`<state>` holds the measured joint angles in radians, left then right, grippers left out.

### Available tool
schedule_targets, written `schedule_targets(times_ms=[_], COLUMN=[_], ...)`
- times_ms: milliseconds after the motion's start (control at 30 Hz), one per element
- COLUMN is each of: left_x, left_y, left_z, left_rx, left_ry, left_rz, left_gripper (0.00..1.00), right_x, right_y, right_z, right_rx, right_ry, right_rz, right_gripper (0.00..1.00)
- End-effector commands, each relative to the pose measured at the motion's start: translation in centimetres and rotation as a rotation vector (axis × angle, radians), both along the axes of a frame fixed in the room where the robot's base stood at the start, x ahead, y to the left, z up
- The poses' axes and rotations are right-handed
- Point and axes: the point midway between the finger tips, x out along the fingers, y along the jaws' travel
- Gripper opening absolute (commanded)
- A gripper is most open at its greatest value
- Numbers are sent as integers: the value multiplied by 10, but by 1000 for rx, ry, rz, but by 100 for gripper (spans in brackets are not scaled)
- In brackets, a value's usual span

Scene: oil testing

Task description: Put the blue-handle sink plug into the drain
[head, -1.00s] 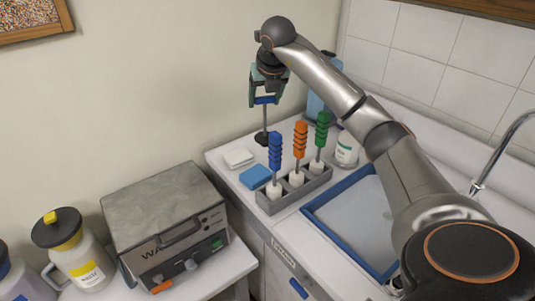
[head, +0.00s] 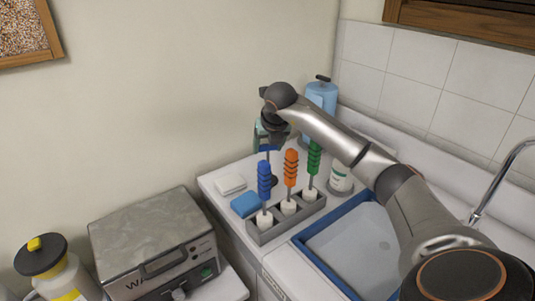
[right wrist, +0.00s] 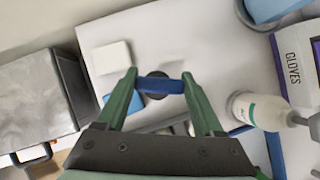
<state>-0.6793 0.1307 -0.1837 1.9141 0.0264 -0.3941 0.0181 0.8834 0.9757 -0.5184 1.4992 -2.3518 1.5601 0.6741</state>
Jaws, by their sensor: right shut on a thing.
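The sink plug has a blue handle, a thin rod and a dark round base. My right gripper (head: 268,146) is shut on its blue handle (right wrist: 162,86), with a green finger at each end. In the head view the plug hangs upright from the gripper, behind the rack. Its dark base (head: 271,182) is over the counter; I cannot tell whether it touches. The blue-rimmed sink (head: 318,268) is to the right of the rack, partly hidden by my right arm. I cannot make out the drain clearly. My left gripper is not in view.
A white sponge (head: 230,184), blue sponge (head: 245,204), white bottle (head: 340,180) and blue container (head: 321,98) stand around. A gloves box (right wrist: 292,62) shows at right. The faucet (head: 478,212) is far right.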

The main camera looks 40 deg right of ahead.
Motion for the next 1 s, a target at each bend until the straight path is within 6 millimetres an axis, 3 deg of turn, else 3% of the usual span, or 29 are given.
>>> schedule_targets(times_ms=[133, 533, 567, 800, 1000], left_x=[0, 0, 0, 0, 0], left_y=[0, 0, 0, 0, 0], left_z=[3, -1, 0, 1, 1], left_rx=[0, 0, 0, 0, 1], left_ry=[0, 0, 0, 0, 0], left_rz=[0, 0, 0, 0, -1], left_gripper=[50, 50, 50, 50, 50], right_x=[0, 0, 0, 0, 0], right_y=[0, 0, 0, 0, 0], right_z=[-20, -27, -27, -26, -26], right_rx=[1, 0, 0, 0, 0], right_ry=[3, 0, 0, 1, 1], right_rz=[-1, -1, -1, 0, 0], right_gripper=[0, 0, 71, 98, 99])
